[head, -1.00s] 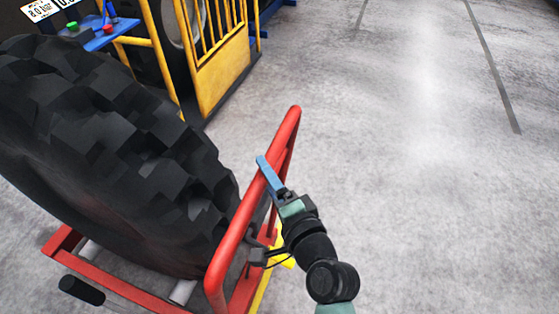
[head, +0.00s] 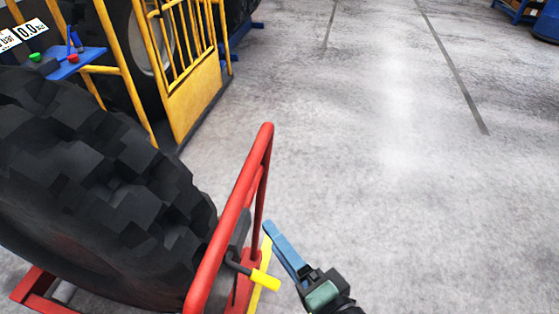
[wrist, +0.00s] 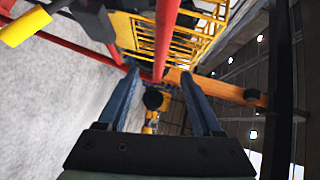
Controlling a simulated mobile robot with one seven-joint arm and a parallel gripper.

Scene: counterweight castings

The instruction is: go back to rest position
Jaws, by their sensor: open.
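My gripper (head: 280,248) is at the lower middle of the head view, just right of the red frame (head: 228,225) and apart from its yellow-gripped handle (head: 264,279). In the wrist view the two blue fingers (wrist: 162,98) are spread with nothing held between them. There the red rail (wrist: 166,38) shows beyond the fingertips, and the yellow grip (wrist: 24,26) is at the upper left. In the head view most of my arm is out of the picture.
A large black tyre (head: 95,190) stands in the red frame at the left. A yellow cage (head: 195,100) and a blue shelf with buttons (head: 72,62) are behind it. The concrete floor (head: 420,200) to the right is clear.

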